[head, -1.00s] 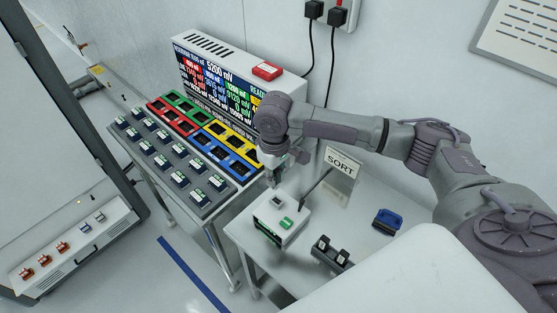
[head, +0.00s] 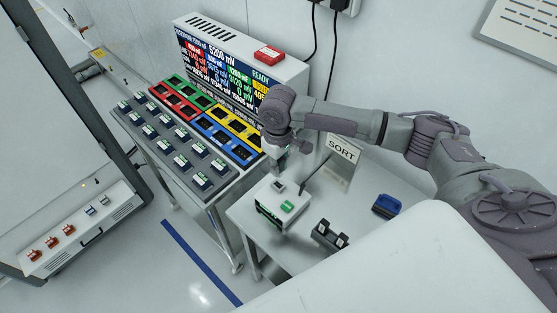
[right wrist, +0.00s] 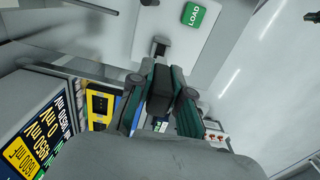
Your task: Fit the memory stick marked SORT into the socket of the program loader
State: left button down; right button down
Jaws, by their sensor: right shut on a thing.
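The program loader (head: 264,198) is a white box with a green button and a small dark socket (head: 278,187) on top. The right wrist view shows the socket (right wrist: 160,46) beside the green LOAD button (right wrist: 193,16). My right gripper (head: 280,167) is above the loader, near the socket. It is shut on a dark memory stick (right wrist: 160,83), mostly hidden between the fingers. No marking on the stick can be read. Stick and socket look apart in the wrist view. A SORT sign (head: 343,149) stands behind the loader. My left gripper is not in view.
A black holder (head: 329,237) with two dark pieces stands in front of the loader, and a blue item (head: 386,206) lies to the right. A bench at left carries several modules, colored trays and a display unit (head: 240,50). The table's right part is mostly clear.

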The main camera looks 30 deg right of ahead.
jog(key=shift+f+b, duration=0.5)
jog(key=shift+f, duration=1.4)
jog(key=shift+r, duration=0.1)
jog(key=shift+p, duration=0.6)
jog(key=shift+p, duration=0.5)
jog(key=shift+p, duration=0.55)
jog(key=shift+f+b, duration=0.35)
jog(key=shift+f, duration=1.15)
